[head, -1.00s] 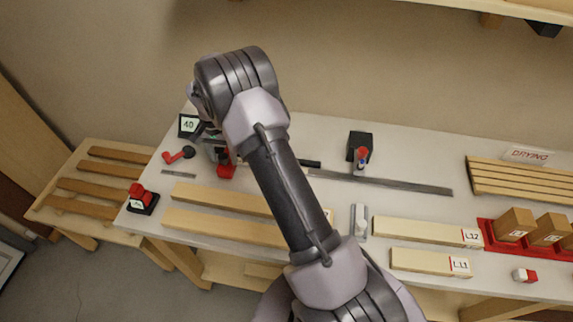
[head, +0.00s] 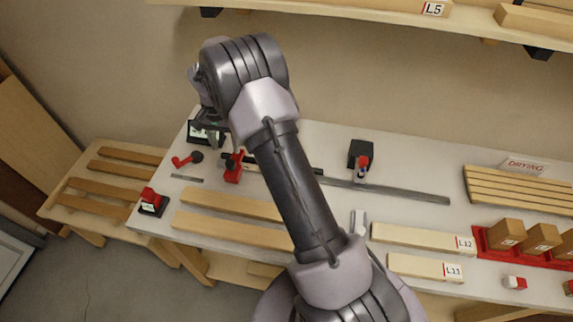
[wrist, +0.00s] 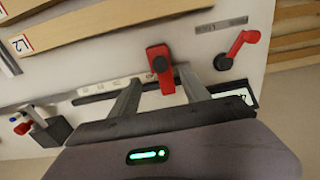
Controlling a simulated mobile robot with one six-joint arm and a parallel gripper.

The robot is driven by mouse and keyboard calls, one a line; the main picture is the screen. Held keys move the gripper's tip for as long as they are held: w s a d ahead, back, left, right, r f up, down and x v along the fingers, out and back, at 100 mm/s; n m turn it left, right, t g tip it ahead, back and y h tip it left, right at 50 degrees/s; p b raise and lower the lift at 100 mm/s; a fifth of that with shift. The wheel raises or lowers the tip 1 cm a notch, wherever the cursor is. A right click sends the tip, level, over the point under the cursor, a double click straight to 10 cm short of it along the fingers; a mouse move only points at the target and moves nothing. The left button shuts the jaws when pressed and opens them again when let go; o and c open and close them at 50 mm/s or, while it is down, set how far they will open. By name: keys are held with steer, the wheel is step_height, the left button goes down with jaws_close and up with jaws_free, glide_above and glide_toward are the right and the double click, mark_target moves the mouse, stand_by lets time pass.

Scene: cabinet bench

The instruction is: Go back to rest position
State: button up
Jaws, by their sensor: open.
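My gripper (head: 214,128) is at the bench's far left end in the head view, partly hidden by my arm. In the wrist view its two fingers (wrist: 158,74) stand apart with nothing held. A red block with a dark knob (head: 233,168) stands on the bench, just in front of and to the right of my gripper. In the wrist view this red block (wrist: 161,64) shows beyond and between the fingertips. The gripper looks raised above the bench, clear of the block; the exact gap is hard to tell.
A red crank handle (head: 187,160) and a dark display box (head: 196,132) are close to my gripper. A long metal rail (head: 400,191), a black holder (head: 360,151), wooden boards (head: 232,228) and a red tray (head: 482,240) lie along the bench. A shelf (head: 350,19) hangs above.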

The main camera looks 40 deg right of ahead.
steer(key=s+a+r+n+t+b, duration=0.1)
steer(key=s+a+r+b, duration=0.25)
steer(key=s+r, duration=0.2)
steer(key=s+a+r+n+t+b, duration=0.1)
steer(key=s+a+r+t+b, duration=0.15)
steer(key=s+r+b, duration=0.35)
steer(key=s+a+f+n+t+y+b, duration=0.1)
steer(key=s+a+b, duration=0.2)
steer(key=s, duration=0.8)
steer(key=s+a+n+t+y+b, duration=0.1)
steer(key=s+a+n+b, duration=0.1)
steer(key=s, duration=0.9)
steer(key=shift+a+f+b, duration=0.35)
steer(key=shift+a+b, duration=0.1)
steer(key=shift+b, duration=0.1)
